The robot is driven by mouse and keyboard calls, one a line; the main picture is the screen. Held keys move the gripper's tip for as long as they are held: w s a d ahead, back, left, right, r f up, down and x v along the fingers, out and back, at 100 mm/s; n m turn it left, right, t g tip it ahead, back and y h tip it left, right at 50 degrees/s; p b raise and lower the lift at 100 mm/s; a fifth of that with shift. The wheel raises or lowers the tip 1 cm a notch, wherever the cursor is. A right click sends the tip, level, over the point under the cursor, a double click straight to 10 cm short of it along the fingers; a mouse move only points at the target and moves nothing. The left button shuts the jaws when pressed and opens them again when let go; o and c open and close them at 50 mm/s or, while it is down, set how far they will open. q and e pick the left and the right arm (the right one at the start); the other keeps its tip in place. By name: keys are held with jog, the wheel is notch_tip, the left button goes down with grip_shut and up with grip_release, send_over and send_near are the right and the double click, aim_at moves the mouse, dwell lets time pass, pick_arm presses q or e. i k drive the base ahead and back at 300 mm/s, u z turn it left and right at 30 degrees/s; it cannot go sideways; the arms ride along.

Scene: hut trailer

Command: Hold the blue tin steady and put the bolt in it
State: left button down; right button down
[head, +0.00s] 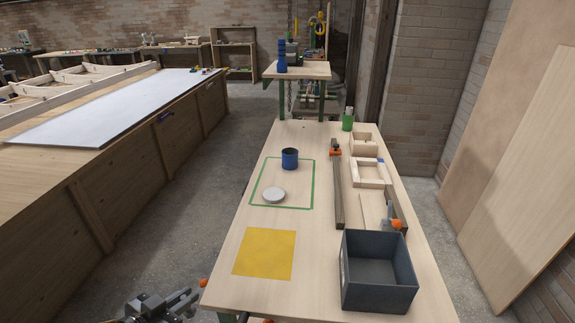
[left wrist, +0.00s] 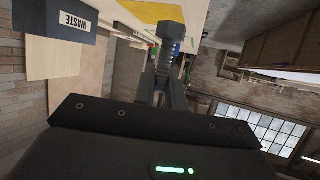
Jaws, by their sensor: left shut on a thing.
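The blue tin (head: 290,159) stands upright and open-topped on the workbench, inside the green outline near its far edge. My left gripper (head: 178,306) is low at the bottom left of the head view, off the bench's left side and well short of the tin. In the left wrist view, its fingers (left wrist: 162,90) are shut on a dark threaded bolt (left wrist: 169,38), which sticks out past the fingertips with its head at the far end. No gripper touches the tin. My right gripper is not in view.
A white round lid (head: 274,194) lies inside the green outline. A yellow square (head: 264,253) lies nearer on the bench. A dark grey waste bin (head: 378,287) stands at the front right, with wooden pieces and clamps behind it. An orange-tipped item (head: 203,283) is at the bench's left edge.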

aim_at(290, 159)
jog(key=u, duration=2.4)
jog(key=i, duration=2.7)
jog(key=z, duration=2.7)
jog(key=i, duration=3.2)
